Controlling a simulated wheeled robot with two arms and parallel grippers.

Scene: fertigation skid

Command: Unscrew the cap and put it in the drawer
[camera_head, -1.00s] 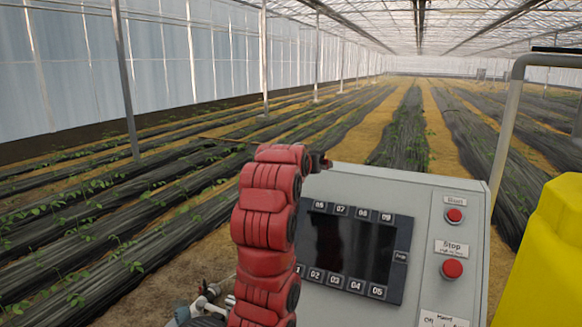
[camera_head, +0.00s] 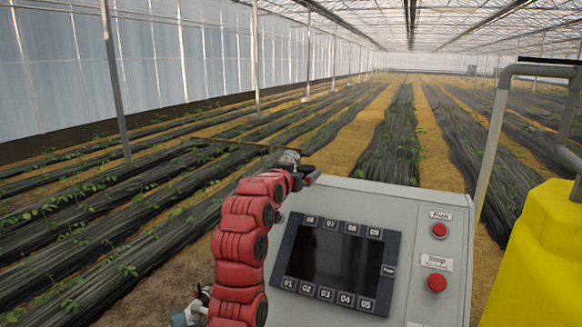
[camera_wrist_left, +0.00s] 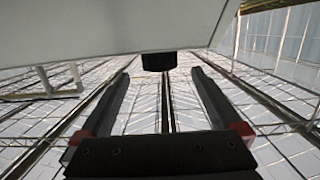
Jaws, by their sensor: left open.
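My left arm rises in front of the panel's left side in the head view, its wrist end by the panel's upper left corner. My left gripper (camera_wrist_left: 163,72) is open in the left wrist view, with its two dark fingers apart and nothing clearly held between them. A small black block-like thing (camera_wrist_left: 158,61) shows just beyond the fingertips, against the edge of a pale surface; I cannot tell whether it is the cap. I cannot make out the drawer. My right gripper is not in view.
A grey control panel (camera_head: 450,215) with a dark screen (camera_head: 338,258) and red buttons stands ahead. A yellow tank (camera_head: 545,245) and a grey pipe frame (camera_head: 497,130) are at the right.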

